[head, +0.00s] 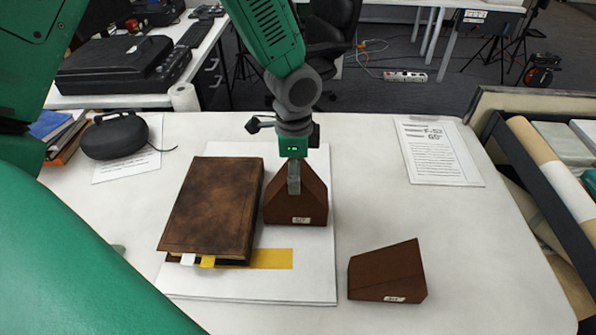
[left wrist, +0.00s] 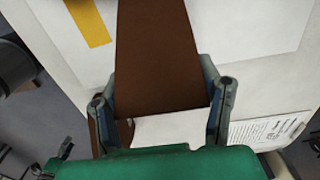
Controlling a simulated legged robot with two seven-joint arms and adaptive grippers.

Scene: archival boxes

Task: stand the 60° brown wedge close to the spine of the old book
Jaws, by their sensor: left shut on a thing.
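The brown wedge (head: 311,188) with a label that seems to read 60° is at the right long side of the old brown leather book (head: 212,205), over the white board (head: 300,275). Only a narrow gap, if any, shows between wedge and book. The wedge is upright, wide base down; I cannot tell whether it bears on the board. My left gripper (head: 293,180) is shut on its upper part from above. In the left wrist view the fingers (left wrist: 163,100) lie on both sides of the wedge (left wrist: 158,50). My right gripper is not in view.
A second brown wedge (head: 387,272) lies on the table right of the board. A yellow strip (head: 272,258) lies by the book's lower edge. A printed sheet (head: 438,153) lies at the back right, a dark speaker-like device (head: 114,137) at the left.

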